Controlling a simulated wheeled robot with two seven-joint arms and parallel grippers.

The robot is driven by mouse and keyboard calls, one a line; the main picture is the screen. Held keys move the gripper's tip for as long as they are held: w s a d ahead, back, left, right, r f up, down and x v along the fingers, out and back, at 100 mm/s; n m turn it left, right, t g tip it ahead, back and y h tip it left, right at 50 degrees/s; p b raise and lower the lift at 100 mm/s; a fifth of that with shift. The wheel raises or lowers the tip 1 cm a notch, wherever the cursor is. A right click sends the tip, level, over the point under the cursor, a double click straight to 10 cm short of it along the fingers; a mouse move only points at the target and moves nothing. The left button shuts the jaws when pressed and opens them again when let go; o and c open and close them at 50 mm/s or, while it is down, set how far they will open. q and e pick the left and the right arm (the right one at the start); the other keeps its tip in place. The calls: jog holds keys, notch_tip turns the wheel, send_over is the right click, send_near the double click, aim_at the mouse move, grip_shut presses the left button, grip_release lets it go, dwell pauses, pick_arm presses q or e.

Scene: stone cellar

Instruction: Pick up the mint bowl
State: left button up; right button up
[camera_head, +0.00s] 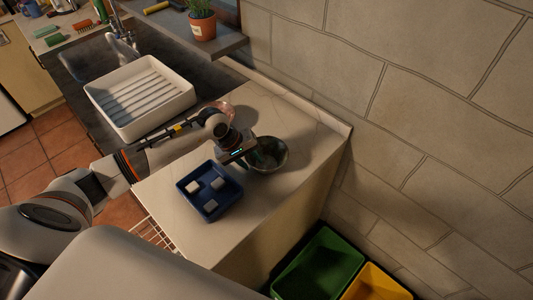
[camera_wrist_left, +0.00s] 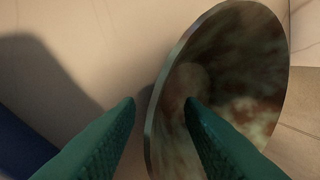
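The mint bowl (camera_head: 273,162) looks glossy, dark and grey-green in the head view and stands on the pale counter near its wall end. In the left wrist view the bowl (camera_wrist_left: 235,60) fills the right half, with a pale green rim and a mirror-like inside. My left gripper (camera_head: 252,154) is at the bowl's left side. In the wrist view its two green fingers (camera_wrist_left: 160,103) are apart, one to the left outside the rim and one over the bowl's inside, with the rim between them. Contact with the rim cannot be told. My right gripper is not in view.
A blue tray (camera_head: 210,206) with white cubes sits close to the bowl, nearer me. A white ribbed basin (camera_head: 118,122) stands by the sink. A pinkish round thing (camera_head: 228,108) is partly behind my arm. Green (camera_head: 318,262) and yellow (camera_head: 376,284) bins stand below the counter's end.

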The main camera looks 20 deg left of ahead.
pick_arm(q)
jog(key=shift+w+d+f, duration=0.1)
jog(key=shift+f, duration=0.25)
grip_shut()
